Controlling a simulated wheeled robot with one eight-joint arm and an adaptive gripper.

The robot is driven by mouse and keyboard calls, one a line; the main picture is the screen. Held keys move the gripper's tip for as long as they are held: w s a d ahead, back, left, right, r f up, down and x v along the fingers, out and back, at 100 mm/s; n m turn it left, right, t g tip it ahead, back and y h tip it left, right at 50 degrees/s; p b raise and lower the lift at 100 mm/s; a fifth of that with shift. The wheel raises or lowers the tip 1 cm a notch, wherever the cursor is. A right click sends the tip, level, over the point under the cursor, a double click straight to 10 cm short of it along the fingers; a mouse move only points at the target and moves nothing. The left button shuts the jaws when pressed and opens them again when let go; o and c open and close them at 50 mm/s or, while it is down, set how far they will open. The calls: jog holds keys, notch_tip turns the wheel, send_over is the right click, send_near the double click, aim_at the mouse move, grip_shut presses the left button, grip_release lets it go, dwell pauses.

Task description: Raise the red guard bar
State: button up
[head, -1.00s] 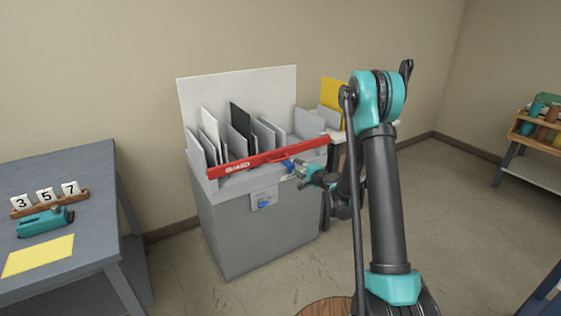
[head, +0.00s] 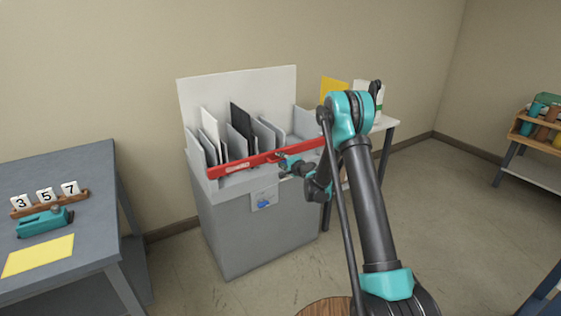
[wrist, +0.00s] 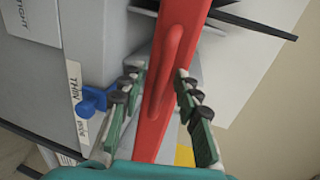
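The red guard bar (head: 240,164) lies across the front top of a grey slotted cabinet (head: 255,235), rising slightly to the right in the head view. In the wrist view the bar (wrist: 188,20) runs down the middle, with a raised red handle (wrist: 165,75) on it. My gripper (wrist: 158,90) is open, with one green, dark-padded finger on each side of the bar. A gap shows at the left finger; contact at the right finger is unclear. In the head view my gripper (head: 284,161) is at the bar's right-hand half, and my arm hides its right end.
Grey and dark panels (head: 240,120) stand in the slots behind the bar. A blue knob (wrist: 92,98) sits beside a label on the cabinet front. A grey table (head: 60,180) stands left; a small table (head: 388,124) stands right.

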grip_shut()
dwell(0.4)
jog(key=w+d+r+m+y, duration=0.1)
jog(key=w+d+r+m, duration=0.15)
jog(key=r, duration=0.55)
jog(key=w+d+r+m+g+y, duration=0.1)
jog(key=w+d+r+m, duration=0.2)
jog(key=r, duration=0.5)
jog(key=w+d+r+m, duration=0.15)
jog(key=d+r, duration=0.25)
jog(key=r, duration=0.4)
jog(key=w+d+r+m, duration=0.2)
jog(key=w+d+m, duration=0.1)
jog(key=d, duration=0.4)
jog(key=w+d+r+m+y, duration=0.1)
jog(key=w+d+r+m, duration=0.2)
jog(key=w+d, duration=0.3)
jog(key=w+d+r+m+y, duration=0.1)
jog(key=w+d+r+m, duration=0.2)
jog(key=d, duration=0.5)
jog(key=shift+w+r+m+t, duration=0.25)
jog(key=shift+w+m+t, duration=0.05)
jog(key=shift+w, duration=0.4)
